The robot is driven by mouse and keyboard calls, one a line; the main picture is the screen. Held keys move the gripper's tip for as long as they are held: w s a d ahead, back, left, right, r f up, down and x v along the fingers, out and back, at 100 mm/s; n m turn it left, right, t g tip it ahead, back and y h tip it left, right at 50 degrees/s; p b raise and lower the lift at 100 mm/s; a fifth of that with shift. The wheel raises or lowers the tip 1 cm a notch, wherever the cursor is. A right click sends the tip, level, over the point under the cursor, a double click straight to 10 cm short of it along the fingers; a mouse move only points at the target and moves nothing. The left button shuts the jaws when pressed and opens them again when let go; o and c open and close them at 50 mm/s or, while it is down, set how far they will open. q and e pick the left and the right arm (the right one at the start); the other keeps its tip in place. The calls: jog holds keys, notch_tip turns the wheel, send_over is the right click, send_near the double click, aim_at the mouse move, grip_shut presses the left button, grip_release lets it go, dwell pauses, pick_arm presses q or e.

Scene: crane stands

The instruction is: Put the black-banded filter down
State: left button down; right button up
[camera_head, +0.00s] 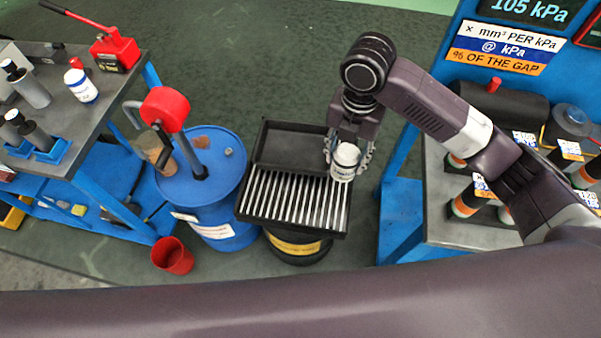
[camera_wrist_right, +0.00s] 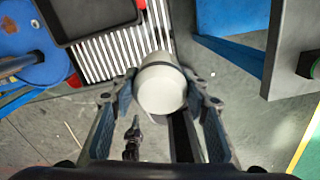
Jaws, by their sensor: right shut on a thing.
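The black-banded filter (camera_head: 345,168) is a white can with a dark band near its top. My right gripper (camera_head: 347,153) is shut on it, one finger on each side. In the head view the filter overlaps the right edge of a black tray (camera_head: 263,152) with a slatted grate (camera_head: 285,195). In the right wrist view the filter (camera_wrist_right: 162,88) sits between the fingers, with the slats behind it and floor to its right. Its height above the grate is hard to tell. My left gripper is not in view.
The tray stands on a black drum with a yellow label (camera_head: 298,246). A blue drum (camera_head: 212,190) with a red-topped pump stands to the left. A red bucket (camera_head: 172,256) is on the floor. Benches with filters and tools stand at left (camera_head: 110,95) and right (camera_head: 440,190).

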aim_at(341, 174)
jog(key=shift+w, duration=0.1)
jog(key=shift+n, duration=0.3)
notch_tip(341, 174, down, 20)
jog(key=shift+r, duration=0.1)
jog(key=o, duration=1.4)
jog(key=shift+f, duration=0.2)
jog(key=shift+r, duration=0.15)
notch_tip(341, 174, up, 12)
jog(key=shift+r, duration=0.1)
